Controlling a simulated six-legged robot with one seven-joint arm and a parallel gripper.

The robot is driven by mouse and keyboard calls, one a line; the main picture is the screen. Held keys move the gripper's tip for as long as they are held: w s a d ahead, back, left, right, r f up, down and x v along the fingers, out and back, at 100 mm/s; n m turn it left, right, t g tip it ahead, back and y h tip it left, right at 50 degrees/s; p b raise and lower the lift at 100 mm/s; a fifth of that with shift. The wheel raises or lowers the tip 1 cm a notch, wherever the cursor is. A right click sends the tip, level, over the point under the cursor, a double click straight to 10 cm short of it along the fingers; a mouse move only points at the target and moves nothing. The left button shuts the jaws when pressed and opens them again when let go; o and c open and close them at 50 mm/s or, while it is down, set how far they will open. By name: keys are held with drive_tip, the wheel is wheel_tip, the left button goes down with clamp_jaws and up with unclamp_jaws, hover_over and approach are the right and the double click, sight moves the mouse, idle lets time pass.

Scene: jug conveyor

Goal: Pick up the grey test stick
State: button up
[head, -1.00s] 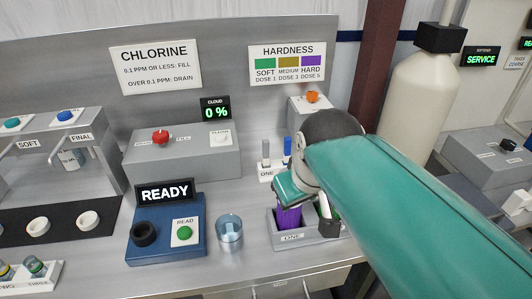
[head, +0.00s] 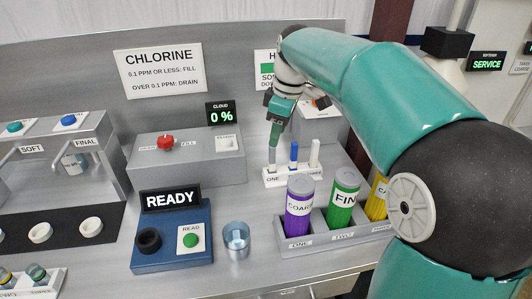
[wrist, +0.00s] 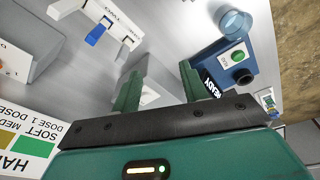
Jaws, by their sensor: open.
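The grey test stick (head: 272,156) stands upright at the left end of a small white rack (head: 290,178), above its ONE label. A blue stick (head: 293,152) and a white stick (head: 314,153) stand to its right. My gripper (head: 275,138) points down just above the grey stick in the head view. In the wrist view my gripper (wrist: 160,70) is open, with nothing clearly held between its fingers. There the grey stick (wrist: 123,50) appears beyond the left finger, outside the gap, with the blue stick (wrist: 98,33) farther left.
Purple, green and yellow canisters (head: 343,198) stand in a grey holder in front of the rack. A glass beaker (head: 236,240) and the blue READY device (head: 172,232) are to the left. A grey box with a red knob (head: 166,143) stands close left of the rack.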

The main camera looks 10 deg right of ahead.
drive_tip(key=w+d+f+n+g+y, duration=0.1)
drive_tip(key=w+d+f+n+y, duration=0.3)
drive_tip(key=w, duration=0.6)
drive_tip(key=n+h, duration=0.1)
drive_tip(key=n, duration=0.1)
hover_over(270, 172)
drive_tip(key=w, duration=0.1)
drive_tip(key=shift+d+f, duration=0.1)
drive_tip(key=shift+f, duration=6.15)
clamp_jaws()
